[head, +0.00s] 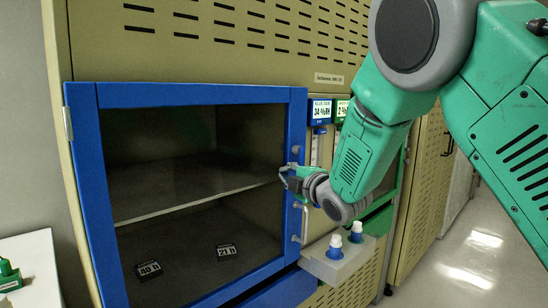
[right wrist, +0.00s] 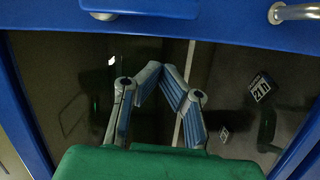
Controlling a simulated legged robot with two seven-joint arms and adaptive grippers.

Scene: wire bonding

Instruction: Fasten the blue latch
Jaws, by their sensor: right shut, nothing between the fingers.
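The blue-framed glass door (head: 190,95) fills the left middle of the head view, with a hinge at its left edge. Whether it is fully closed is hard to tell. Small metal latch parts (head: 296,150) and a metal handle (head: 304,222) sit on its right upright. My right gripper (head: 287,178) is shut and empty in front of that upright, between the upper metal part and the handle. In the right wrist view its fingertips (right wrist: 162,72) meet before the dark glass, below the blue frame (right wrist: 200,30). Contact cannot be told. My left gripper is not in view.
Behind the glass are a shelf (head: 190,205) and two dark labelled blocks, "40" (head: 149,270) and "21" (head: 227,251). Two blue-white bottles (head: 335,243) stand in a grey holder (head: 338,262) right of the door. A green door frame (head: 378,222) lies farther right. Open floor shows at right.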

